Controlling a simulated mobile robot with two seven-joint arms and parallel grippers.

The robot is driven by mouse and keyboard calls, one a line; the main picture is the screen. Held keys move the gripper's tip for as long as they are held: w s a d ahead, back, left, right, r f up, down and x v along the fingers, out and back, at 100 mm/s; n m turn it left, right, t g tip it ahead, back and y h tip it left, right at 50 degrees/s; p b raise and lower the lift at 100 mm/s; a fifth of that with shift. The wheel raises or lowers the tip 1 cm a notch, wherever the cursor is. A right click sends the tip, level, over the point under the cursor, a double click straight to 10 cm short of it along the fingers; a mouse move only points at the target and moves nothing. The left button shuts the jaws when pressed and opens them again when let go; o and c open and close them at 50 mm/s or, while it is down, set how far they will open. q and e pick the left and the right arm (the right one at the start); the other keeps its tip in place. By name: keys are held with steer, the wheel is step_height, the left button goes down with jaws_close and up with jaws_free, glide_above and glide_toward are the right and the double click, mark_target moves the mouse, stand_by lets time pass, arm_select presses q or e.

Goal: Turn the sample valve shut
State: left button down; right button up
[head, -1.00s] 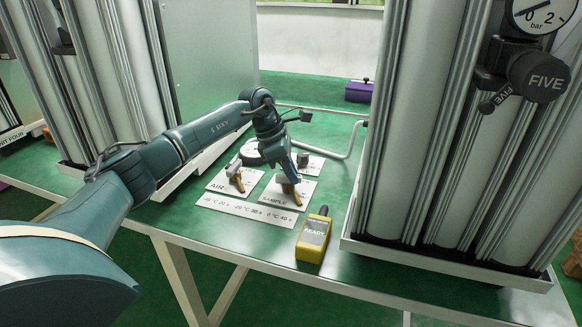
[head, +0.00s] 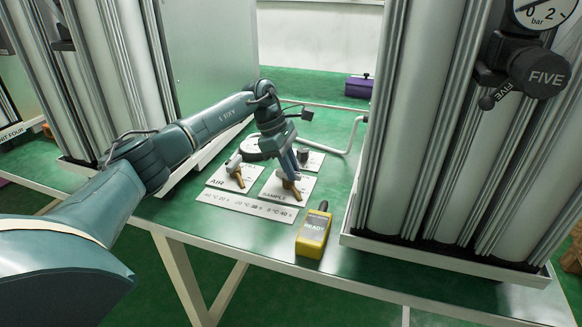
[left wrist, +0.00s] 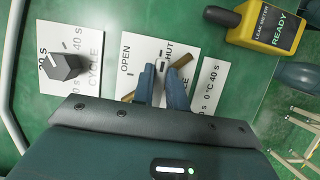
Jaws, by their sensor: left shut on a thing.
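In the left wrist view the two fingers (left wrist: 160,78) straddle the middle of the lever. The fingers hide the lever's middle. My right gripper is in neither view.
The AIR valve (head: 238,178) stands close on the left. A black cycle knob (left wrist: 66,67) is on the other side. A yellow leak meter (head: 313,234) reading READY lies in front. Tall columns (head: 410,130) rise on the right. Bare green bench (head: 270,235) lies in front of the label strip.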

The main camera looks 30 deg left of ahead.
arm_select(q)
steer(key=c, duration=1.4)
jaws_free()
steer(key=shift+r, duration=0.1)
steer(key=p+v, duration=0.1)
steer(key=v, duration=1.2)
